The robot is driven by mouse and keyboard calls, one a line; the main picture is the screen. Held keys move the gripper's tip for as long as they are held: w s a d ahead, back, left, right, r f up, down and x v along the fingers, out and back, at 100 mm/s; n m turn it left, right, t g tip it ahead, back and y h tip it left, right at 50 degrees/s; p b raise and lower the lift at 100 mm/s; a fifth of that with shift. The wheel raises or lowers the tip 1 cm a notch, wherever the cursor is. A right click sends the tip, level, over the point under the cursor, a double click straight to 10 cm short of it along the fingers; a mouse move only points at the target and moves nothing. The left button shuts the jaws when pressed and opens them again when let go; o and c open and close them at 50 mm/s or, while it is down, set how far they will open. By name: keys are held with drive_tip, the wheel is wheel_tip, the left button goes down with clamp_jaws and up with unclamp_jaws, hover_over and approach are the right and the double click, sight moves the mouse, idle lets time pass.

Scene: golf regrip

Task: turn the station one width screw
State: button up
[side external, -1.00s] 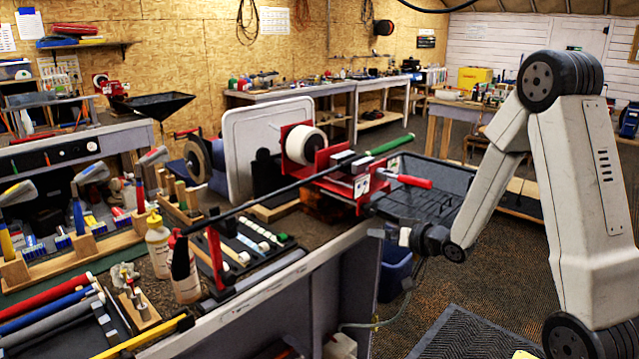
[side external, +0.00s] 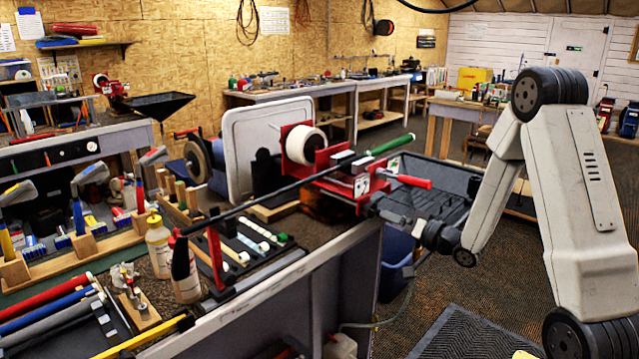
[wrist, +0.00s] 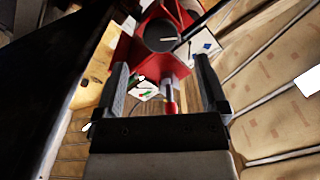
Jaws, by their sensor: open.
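The red clamp station (side external: 340,185) stands at the bench edge and holds a dark club shaft (side external: 262,200) with a green grip (side external: 392,145). A red handle (side external: 414,182) sticks out to its right. My gripper (side external: 382,207) is just below and right of the station. In the wrist view my gripper (wrist: 162,65) is open, with its two fingers apart. Between and beyond them I see a short rod with a red end (wrist: 169,105), a dark round part (wrist: 160,36) and red metal (wrist: 180,65). I cannot tell which part is the width screw. Nothing is gripped.
A dark mesh tray (side external: 425,190) sits behind my gripper. A white tape roll (side external: 305,145) is on the station's back.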

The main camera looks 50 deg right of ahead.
sight(374, 211)
drive_tip(key=shift+w, duration=3.15)
drive_tip(key=c, duration=1.2)
drive_tip(key=shift+c, duration=0.2)
drive_tip(key=shift+n, duration=0.5)
drive_tip(key=n, duration=1.2)
drive_tip(key=shift+n, duration=2.1)
